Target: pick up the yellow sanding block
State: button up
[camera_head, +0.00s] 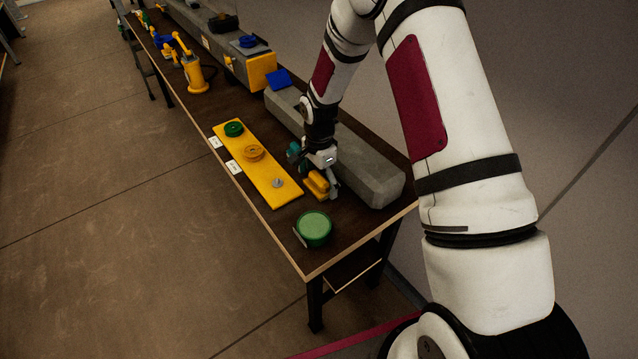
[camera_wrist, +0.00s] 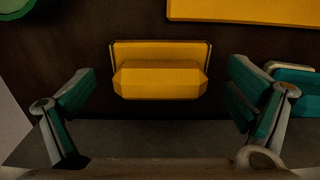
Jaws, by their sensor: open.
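The yellow sanding block (camera_head: 317,184) lies on the dark table top near its front end, with a raised yellow grip on a wider base. In the wrist view the block (camera_wrist: 160,78) sits centred ahead of the two fingers. My gripper (camera_head: 328,180) is right at the block in the head view and partly covers its right side. In the wrist view my gripper (camera_wrist: 158,106) is open, with one finger on each side and visible gaps to the block. Nothing is held between the fingers.
A long grey beam (camera_head: 370,172) lies close beside the gripper on the right. A yellow board (camera_head: 270,181) with round pieces is to the left, and a green round container (camera_head: 314,229) stands near the front edge. A teal-and-grey item (camera_wrist: 292,90) shows beside the right finger.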

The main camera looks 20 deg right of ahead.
aim_at(319, 177)
jog(key=shift+s, duration=0.1)
jog(key=c, duration=2.2)
notch_tip(319, 177, up, 10)
jog(key=shift+r, duration=0.1)
jog(key=o, duration=1.1)
jog(key=shift+c, duration=1.4)
